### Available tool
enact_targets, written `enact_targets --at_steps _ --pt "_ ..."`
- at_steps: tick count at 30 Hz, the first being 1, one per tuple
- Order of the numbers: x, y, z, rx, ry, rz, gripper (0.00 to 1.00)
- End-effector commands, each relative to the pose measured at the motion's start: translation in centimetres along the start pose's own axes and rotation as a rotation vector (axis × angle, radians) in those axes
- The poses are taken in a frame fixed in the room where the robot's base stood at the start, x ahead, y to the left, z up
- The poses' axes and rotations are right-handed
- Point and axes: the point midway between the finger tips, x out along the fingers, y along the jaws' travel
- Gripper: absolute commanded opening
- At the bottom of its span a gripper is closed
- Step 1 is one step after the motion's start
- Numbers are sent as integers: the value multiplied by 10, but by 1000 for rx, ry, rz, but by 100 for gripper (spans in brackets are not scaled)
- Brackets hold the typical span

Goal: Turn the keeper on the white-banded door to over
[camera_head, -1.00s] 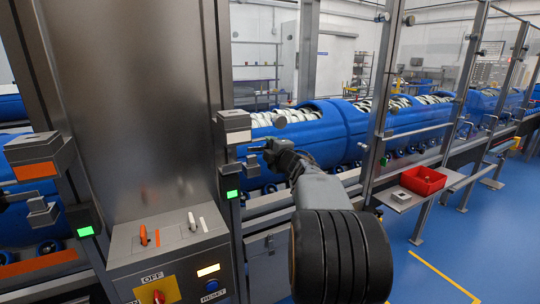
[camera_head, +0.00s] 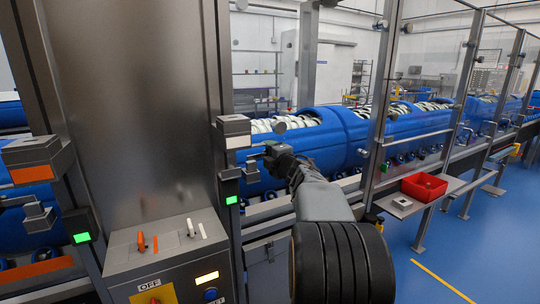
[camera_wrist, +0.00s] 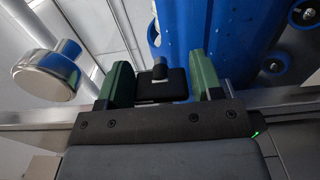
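The white-banded door's post carries a grey block with a white band (camera_head: 234,141) in the head view. A small grey keeper part (camera_head: 250,171) juts out below it, above a green lamp (camera_head: 231,199). My gripper (camera_head: 264,153) is close beside this part, to its upper right. In the wrist view my gripper's green fingers (camera_wrist: 163,82) stand apart, with a dark block (camera_wrist: 160,86) bearing a short post between them. It is probably the keeper's grip. I see no clear squeeze on it. The keeper's turn position is hard to read.
A round metal knob (camera_wrist: 45,75) is near the left finger. Blue tubs (camera_head: 335,140) lie behind the frame. A red bin (camera_head: 424,187) sits on a shelf at right. Blue floor is free at right.

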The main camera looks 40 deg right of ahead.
Motion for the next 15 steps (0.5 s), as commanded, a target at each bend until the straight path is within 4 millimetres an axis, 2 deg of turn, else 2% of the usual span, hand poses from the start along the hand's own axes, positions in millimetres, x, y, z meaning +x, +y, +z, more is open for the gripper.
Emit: enact_targets --at_steps 8,11,15 --pt "-2 0 0 2 0 1 61" --pt "-10 0 0 2 -1 1 61" --pt "-33 1 1 2 -3 2 61"
